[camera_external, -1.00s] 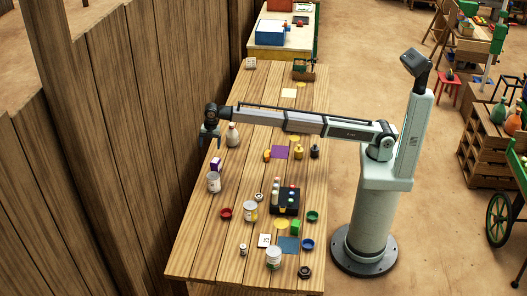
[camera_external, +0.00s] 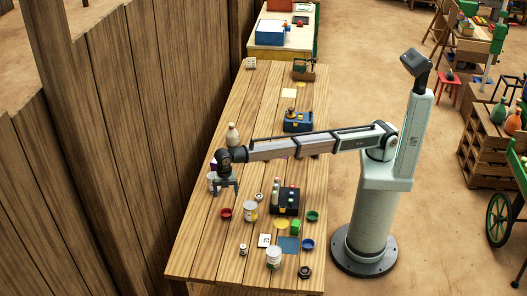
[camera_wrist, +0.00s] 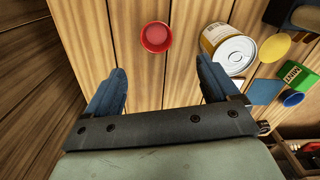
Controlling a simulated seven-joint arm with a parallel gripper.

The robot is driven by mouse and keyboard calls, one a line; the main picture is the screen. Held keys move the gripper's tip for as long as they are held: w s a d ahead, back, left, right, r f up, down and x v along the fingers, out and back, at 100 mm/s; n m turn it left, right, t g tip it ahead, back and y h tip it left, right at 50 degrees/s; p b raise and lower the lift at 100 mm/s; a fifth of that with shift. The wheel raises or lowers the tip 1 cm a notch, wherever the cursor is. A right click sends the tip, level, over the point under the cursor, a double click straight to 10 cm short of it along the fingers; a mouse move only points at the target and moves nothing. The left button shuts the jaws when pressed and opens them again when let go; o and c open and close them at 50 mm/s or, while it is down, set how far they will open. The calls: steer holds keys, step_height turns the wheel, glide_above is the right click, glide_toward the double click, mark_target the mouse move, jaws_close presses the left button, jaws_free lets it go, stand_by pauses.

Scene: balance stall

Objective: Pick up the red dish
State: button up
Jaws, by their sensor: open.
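The red dish (camera_external: 226,214) is a small round bowl on the wooden table, left of a white can with a yellow label (camera_external: 250,210). In the wrist view the red dish (camera_wrist: 156,37) lies ahead of the fingers, between their lines, with the can (camera_wrist: 228,48) to its right. My gripper (camera_external: 226,190) is open and empty, above the table and behind the red dish in the external view. In the wrist view both fingers of my gripper (camera_wrist: 160,84) stand wide apart with bare planks between them.
A wooden wall (camera_external: 150,130) borders the table's left.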

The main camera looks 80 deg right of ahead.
glide_above(226, 210)
steer(key=s+a, duration=0.1)
steer(key=a, duration=0.1)
step_height(226, 210, down, 8)
steer(key=shift+s+r, duration=0.1)
steer(key=shift+r, duration=0.15)
steer(key=shift+w+a+f, duration=0.1)
steer(key=shift+w+f, duration=0.05)
steer(key=shift+f, duration=1.2)
steer(key=shift+w+a+f, duration=0.1)
steer(key=shift+w+f, duration=0.05)
steer(key=shift+f, duration=1.2)
steer(key=c, duration=1.1)
